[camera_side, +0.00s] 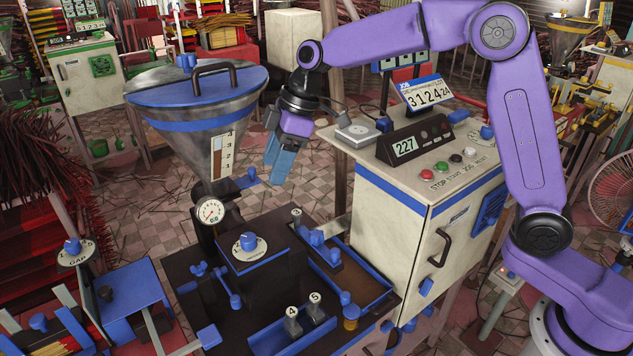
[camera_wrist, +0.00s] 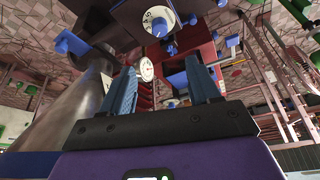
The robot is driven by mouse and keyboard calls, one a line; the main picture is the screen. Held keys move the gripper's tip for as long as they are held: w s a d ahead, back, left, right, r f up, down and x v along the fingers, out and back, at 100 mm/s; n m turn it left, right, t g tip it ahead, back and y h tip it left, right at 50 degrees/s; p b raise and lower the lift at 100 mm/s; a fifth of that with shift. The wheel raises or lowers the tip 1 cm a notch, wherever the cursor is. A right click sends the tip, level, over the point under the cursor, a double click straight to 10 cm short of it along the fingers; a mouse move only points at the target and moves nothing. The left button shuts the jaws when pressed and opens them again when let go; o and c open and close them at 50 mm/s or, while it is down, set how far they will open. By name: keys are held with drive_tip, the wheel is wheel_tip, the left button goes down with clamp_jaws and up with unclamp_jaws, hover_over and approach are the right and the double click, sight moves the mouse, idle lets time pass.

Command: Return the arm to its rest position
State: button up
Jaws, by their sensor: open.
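My gripper (camera_side: 279,163) hangs from my purple arm in the side view, fingers pointing down. It is in the air between the metal hopper (camera_side: 200,125) and the white control cabinet (camera_side: 430,215). Its two blue fingers are apart with nothing between them. In the wrist view the open fingers of my gripper (camera_wrist: 162,88) also show, with the extruder's dial knob (camera_wrist: 158,22) and the round gauge (camera_wrist: 147,69) beyond them. The hopper's cone (camera_wrist: 70,110) fills the left of the wrist view.
The dark extruder body (camera_side: 265,265) with blue knobs and tagged parts stands below. The cabinet top carries a small scale (camera_side: 357,133), a display reading 227 (camera_side: 404,147) and coloured buttons (camera_side: 440,166). Red incense bundles (camera_side: 35,170) are at the left. A fan (camera_side: 612,190) stands at the right.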

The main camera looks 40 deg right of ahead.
drive_tip(key=s+d+f+h, duration=0.1)
drive_tip(key=s+d, duration=0.5)
drive_tip(key=s, duration=0.6)
drive_tip(key=s+d+f+m+g+h, duration=0.1)
drive_tip(key=s+d+f, duration=0.1)
drive_tip(key=s+d, duration=0.4)
drive_tip(key=s+d+f+h, duration=0.1)
drive_tip(key=s+d, duration=0.4)
drive_tip(key=s, duration=1.2)
drive_tip(key=shift+s+d+f+h, duration=0.35)
drive_tip(key=shift+d+f+h, duration=0.05)
drive_tip(key=shift+f, duration=0.2)
